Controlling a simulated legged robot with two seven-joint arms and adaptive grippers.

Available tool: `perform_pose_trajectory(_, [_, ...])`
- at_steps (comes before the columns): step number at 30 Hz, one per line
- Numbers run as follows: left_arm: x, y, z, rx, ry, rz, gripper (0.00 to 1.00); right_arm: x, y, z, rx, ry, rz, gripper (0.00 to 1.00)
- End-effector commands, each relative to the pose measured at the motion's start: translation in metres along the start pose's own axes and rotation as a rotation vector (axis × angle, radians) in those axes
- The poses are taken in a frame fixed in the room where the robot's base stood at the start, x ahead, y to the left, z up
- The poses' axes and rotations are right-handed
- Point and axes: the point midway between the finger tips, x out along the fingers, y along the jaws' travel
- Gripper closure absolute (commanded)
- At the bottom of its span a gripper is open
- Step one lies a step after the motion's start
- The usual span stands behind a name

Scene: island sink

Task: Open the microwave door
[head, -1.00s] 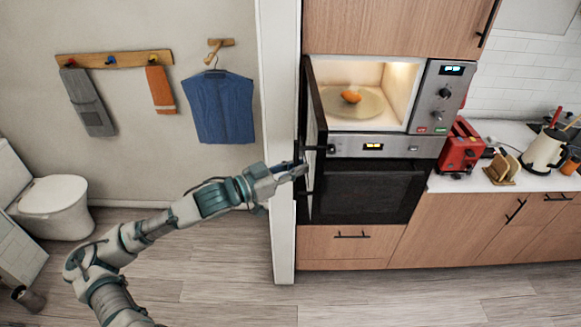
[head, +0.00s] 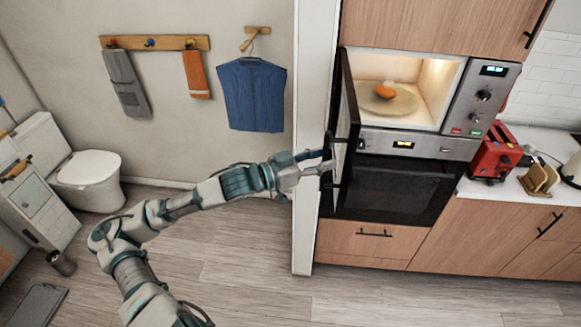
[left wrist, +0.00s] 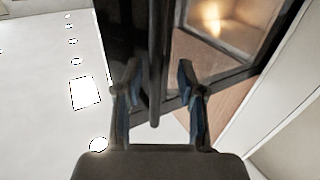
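The microwave is built into the wooden cabinet, and its lit cavity (head: 441,82) is exposed. Its dark door (head: 347,118) stands swung out wide at the left side. My left gripper (head: 326,161) is at the door's outer side, by the dark handle (head: 329,147). In the left wrist view the two fingers (left wrist: 157,88) are apart, with the dark handle bar (left wrist: 154,60) running between them. I see gaps on both sides of the bar; firm contact is not visible. My right gripper is in neither view.
An orange food item (head: 385,91) lies on the round plate (head: 389,103) inside the microwave. A dark oven (head: 392,187) is below it. A white wall edge (head: 312,150) stands close left of the door. A red toaster (head: 494,155) is on the right counter. The floor in front is clear.

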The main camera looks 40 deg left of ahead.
Motion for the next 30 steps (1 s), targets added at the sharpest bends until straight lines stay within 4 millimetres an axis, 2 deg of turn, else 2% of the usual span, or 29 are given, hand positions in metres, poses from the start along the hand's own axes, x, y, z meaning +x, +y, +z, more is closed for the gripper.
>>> perform_pose_trajectory(11, [-0.02, 0.0, 0.003, -0.002, -0.006, 0.001, 0.61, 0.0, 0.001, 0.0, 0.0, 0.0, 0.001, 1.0])
perform_pose_trajectory(16, [-0.043, -0.001, 0.003, -0.006, -0.003, -0.001, 0.61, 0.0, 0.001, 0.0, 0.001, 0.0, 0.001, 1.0])
perform_pose_trajectory(24, [-0.094, -0.003, 0.002, -0.004, 0.0, -0.002, 0.61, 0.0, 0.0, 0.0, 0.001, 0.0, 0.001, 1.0])
perform_pose_trajectory(30, [-0.112, -0.002, 0.002, -0.001, -0.002, -0.001, 0.61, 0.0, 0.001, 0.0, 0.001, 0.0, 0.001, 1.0])
